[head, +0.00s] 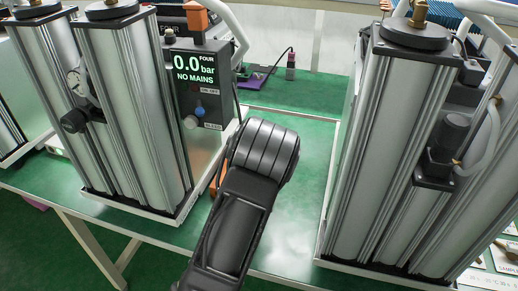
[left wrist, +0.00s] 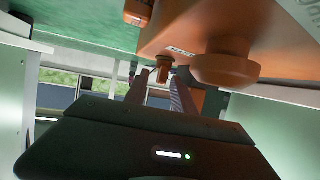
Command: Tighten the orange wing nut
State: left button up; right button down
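In the left wrist view, an orange-brown housing (left wrist: 190,28) fills the upper right, with a large round orange knob (left wrist: 225,70) on its lower side. A small orange-brown part (left wrist: 165,66), which looks like the wing nut, hangs from the housing beside the knob. My left gripper (left wrist: 159,80) has its two fingers apart, with the tips on either side of this small part; I cannot tell whether they touch it. In the head view my black arm hides the gripper, and only an orange edge (head: 215,182) shows beside it. My right gripper is in neither view.
On the green bench (head: 308,118), a silver column unit with a display (head: 195,72) reading 0.0 bar, NO MAINS, stands left of my arm. Another column unit (head: 375,150) stands to the right. A small bottle (head: 291,68) and a purple item (head: 258,76) lie behind.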

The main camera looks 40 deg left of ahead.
pick_arm(q)
jog(key=shift+w+a+f, duration=0.15)
jog(key=shift+w+a, duration=0.05)
jog(key=shift+w, duration=0.1)
jog(key=shift+c, duration=0.4)
grip_shut()
